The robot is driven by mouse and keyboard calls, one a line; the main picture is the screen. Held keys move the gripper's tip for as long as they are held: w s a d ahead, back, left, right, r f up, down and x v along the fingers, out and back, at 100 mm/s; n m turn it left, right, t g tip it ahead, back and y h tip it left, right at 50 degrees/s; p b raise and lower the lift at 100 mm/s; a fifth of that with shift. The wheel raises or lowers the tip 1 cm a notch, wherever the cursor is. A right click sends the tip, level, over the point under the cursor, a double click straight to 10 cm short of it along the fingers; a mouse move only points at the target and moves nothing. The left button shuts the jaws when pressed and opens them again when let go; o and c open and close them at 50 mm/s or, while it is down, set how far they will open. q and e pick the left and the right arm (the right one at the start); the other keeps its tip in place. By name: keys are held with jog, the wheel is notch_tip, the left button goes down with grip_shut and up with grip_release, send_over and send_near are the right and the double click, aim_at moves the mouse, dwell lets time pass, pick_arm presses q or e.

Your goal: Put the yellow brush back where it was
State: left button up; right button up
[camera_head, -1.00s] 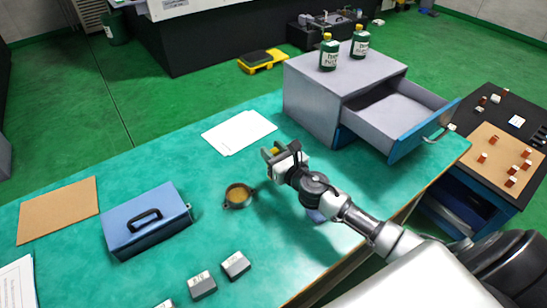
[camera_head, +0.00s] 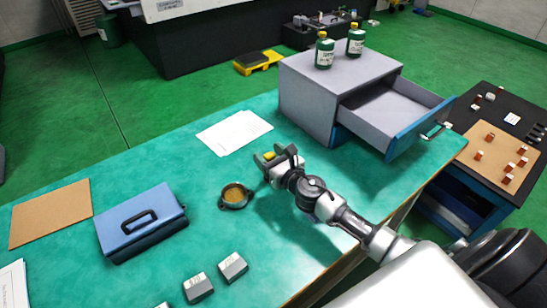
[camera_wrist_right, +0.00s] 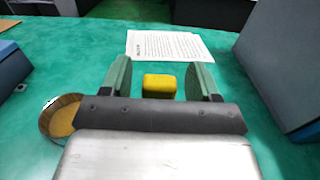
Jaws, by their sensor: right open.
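The yellow brush (camera_wrist_right: 159,86) shows as a small yellow block between the two fingers of my right gripper (camera_wrist_right: 161,75) in the right wrist view. There are visible gaps on both sides of it, so the fingers are open and not closed on it. In the head view my right gripper (camera_head: 276,156) is low over the green table, and a bit of the yellow brush (camera_head: 269,156) shows at its fingers. I cannot tell whether the brush touches the table. The brush's lower part is hidden. My left gripper is not in view.
A grey cabinet (camera_head: 305,98) with an open drawer (camera_head: 392,113) stands behind and right, with two green bottles (camera_head: 324,52) on top. A round dish (camera_head: 235,196) is left of the gripper. A paper sheet (camera_head: 234,132), blue box (camera_head: 141,222) and grey blocks (camera_head: 233,266) lie around.

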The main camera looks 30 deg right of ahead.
jog(key=shift+s+r, duration=0.1)
jog(key=shift+r, duration=0.05)
jog(key=s+d+b, duration=0.1)
jog(key=s+b, duration=0.1)
jog(key=s, duration=0.9)
jog(key=shift+s+d, duration=0.35)
